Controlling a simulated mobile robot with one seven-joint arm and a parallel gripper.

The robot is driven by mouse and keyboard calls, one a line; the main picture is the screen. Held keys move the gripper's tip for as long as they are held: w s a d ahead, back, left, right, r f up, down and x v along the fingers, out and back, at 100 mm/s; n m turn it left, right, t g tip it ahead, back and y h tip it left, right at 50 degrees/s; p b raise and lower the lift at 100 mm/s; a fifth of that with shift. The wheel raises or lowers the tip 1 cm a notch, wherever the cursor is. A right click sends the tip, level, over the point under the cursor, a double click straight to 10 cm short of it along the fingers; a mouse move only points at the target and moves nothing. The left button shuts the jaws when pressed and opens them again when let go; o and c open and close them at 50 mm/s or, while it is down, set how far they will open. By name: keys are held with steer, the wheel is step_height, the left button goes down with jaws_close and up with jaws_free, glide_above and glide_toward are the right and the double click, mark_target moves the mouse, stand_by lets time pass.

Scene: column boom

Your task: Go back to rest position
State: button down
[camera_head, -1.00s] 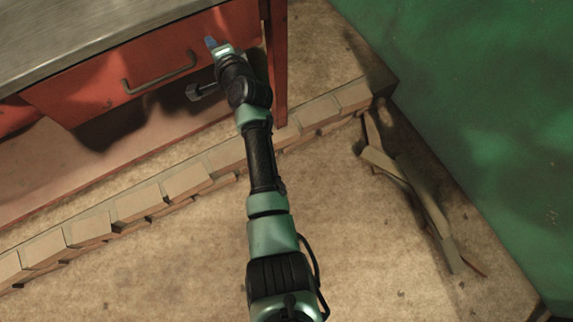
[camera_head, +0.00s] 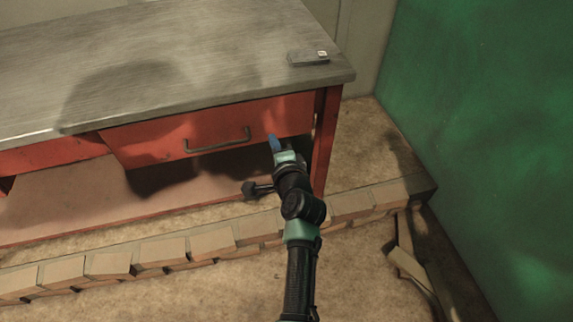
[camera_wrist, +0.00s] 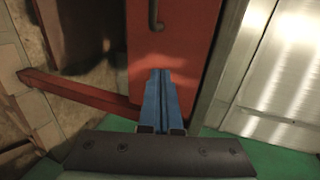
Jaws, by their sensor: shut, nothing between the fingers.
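My gripper (camera_head: 273,143) is at the end of my extended arm, in front of the right part of the red drawer (camera_head: 165,140) of the workbench. In the wrist view its blue fingers (camera_wrist: 160,75) lie side by side, closed with nothing between them. The drawer's dark handle (camera_head: 218,141) is left of the gripper in the head view. The handle also shows at the top of the wrist view (camera_wrist: 153,18), apart from the fingertips.
The workbench has a grey metal top (camera_head: 190,65) with a small flat grey object (camera_head: 308,57) near its right end. A red leg (camera_head: 326,140) stands right of my gripper. A row of bricks (camera_head: 210,243) crosses the floor. Wood scraps (camera_head: 410,265) lie near the green wall (camera_head: 490,130).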

steer(key=p+v, duration=0.1)
steer(key=v, duration=0.5)
steer(key=shift+s, duration=0.25)
step_height(320, 180, up, 29)
steer(key=n+t, duration=0.6)
steer(key=n, duration=0.2)
steer(key=s+d+r+n+t+h, duration=0.1)
steer(key=s+r+n+t, duration=0.1)
steer(key=s+r, duration=0.55)
steer(key=s+r+n+t+h, duration=0.1)
steer(key=s+r+n+t, duration=0.2)
steer(key=r, duration=0.7)
steer(key=s+d+r+n+t+h, duration=0.1)
steer(key=s+r+n+t+h, duration=0.1)
steer(key=s+r, duration=0.6)
step_height(320, 180, up, 17)
steer(key=p, duration=1.6)
steer(key=shift+w+r, duration=0.2)
steer(key=shift+w, duration=0.15)
steer(key=shift+a, duration=0.15)
